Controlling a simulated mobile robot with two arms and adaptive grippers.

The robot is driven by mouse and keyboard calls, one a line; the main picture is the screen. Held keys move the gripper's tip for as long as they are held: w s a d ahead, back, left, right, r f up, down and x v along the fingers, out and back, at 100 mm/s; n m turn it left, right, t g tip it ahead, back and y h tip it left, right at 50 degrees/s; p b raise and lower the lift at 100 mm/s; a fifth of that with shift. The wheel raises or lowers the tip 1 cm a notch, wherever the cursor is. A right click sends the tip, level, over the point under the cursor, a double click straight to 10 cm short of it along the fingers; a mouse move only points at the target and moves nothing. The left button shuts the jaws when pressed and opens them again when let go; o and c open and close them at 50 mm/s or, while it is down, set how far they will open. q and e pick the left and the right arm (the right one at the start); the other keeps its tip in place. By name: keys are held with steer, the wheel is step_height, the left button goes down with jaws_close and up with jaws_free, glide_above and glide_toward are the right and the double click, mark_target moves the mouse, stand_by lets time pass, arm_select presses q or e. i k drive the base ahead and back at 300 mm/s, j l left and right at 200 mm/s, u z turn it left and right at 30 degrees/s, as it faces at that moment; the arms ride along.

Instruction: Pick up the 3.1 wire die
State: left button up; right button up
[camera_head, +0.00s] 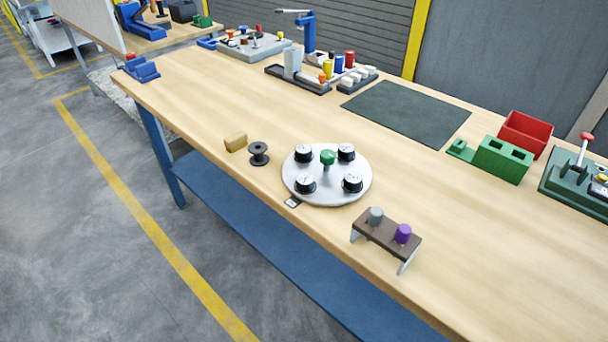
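A round light-grey plate (326,195) lies near the table's front edge with a green knob (328,157) at its centre. Neither of my grippers is in view.
A brown stand (384,238) holds a grey and a purple cylinder. A dark spool (259,154) and a tan block (236,142) lie left of the plate. A dark mat (405,114), green block (502,160) and red bin (525,133) sit farther back.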

mark_target(305, 181)
steer(key=j+z, duration=0.1)
steer(key=z, duration=0.75)
steer(key=i+j+z, duration=0.1)
steer(key=j+z, duration=0.6)
steer(key=j, duration=0.15)
steer(key=j+z, duration=0.3)
steer(key=j, duration=0.15)
